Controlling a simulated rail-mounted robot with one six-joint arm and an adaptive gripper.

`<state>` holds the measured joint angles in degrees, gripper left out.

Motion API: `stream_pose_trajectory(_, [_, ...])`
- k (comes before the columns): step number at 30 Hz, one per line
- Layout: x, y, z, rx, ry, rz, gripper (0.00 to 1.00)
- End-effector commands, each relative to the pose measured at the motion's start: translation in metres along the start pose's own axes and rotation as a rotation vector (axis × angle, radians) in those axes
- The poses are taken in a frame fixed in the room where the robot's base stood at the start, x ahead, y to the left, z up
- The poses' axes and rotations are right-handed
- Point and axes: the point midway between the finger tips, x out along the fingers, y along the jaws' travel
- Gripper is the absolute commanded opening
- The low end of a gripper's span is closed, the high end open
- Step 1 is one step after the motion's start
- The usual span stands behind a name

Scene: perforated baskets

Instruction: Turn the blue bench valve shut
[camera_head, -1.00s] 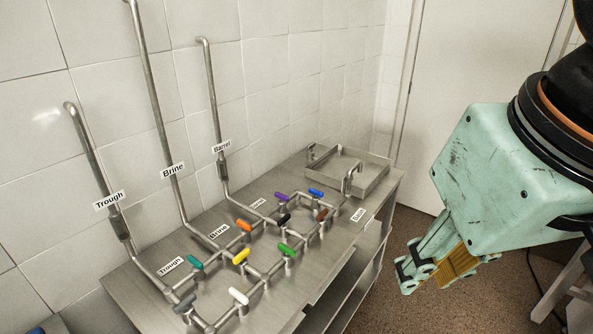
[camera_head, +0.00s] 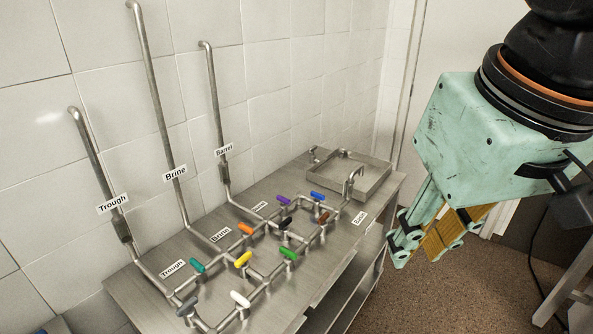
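The blue bench valve (camera_head: 318,196) has a bright blue lever handle. It sits on the pipework at the far right end of the steel bench (camera_head: 145,296), close to the sink tray. A purple-handled valve (camera_head: 284,200) is just left of it and a brown-handled valve (camera_head: 323,218) is just in front of it. My gripper (camera_head: 398,254) hangs in the air to the right of the bench, apart from every valve, pointing down and left. Its fingers are seen from the side, so the gap between them is unclear.
Other valves have orange (camera_head: 246,229), black (camera_head: 285,223), teal (camera_head: 197,265), yellow (camera_head: 243,259), green (camera_head: 289,253), white (camera_head: 240,299) and grey (camera_head: 187,306) handles. A shallow sink tray (camera_head: 378,184) stands behind. Tall pipes (camera_head: 160,100) rise along the tiled wall.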

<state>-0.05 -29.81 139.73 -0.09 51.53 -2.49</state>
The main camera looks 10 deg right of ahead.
Motion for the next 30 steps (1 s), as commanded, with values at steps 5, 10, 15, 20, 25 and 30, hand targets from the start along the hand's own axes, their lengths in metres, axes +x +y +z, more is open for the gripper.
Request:
stream_pose_trajectory(5, [-0.005, 0.002, -0.034, -0.032, -0.016, -0.001, 0.23])
stream_pose_trajectory(10, [-0.007, 0.003, -0.065, -0.063, -0.029, -0.002, 0.23])
stream_pose_trajectory(15, [-0.006, 0.004, -0.095, -0.094, -0.043, -0.004, 0.23])
stream_pose_trajectory(20, [-0.005, 0.005, -0.124, -0.123, -0.054, -0.006, 0.23])
stream_pose_trajectory(25, [-0.001, 0.007, -0.154, -0.154, -0.068, -0.008, 0.23])
stream_pose_trajectory(30, [0.006, 0.008, -0.184, -0.185, -0.082, -0.011, 0.23])
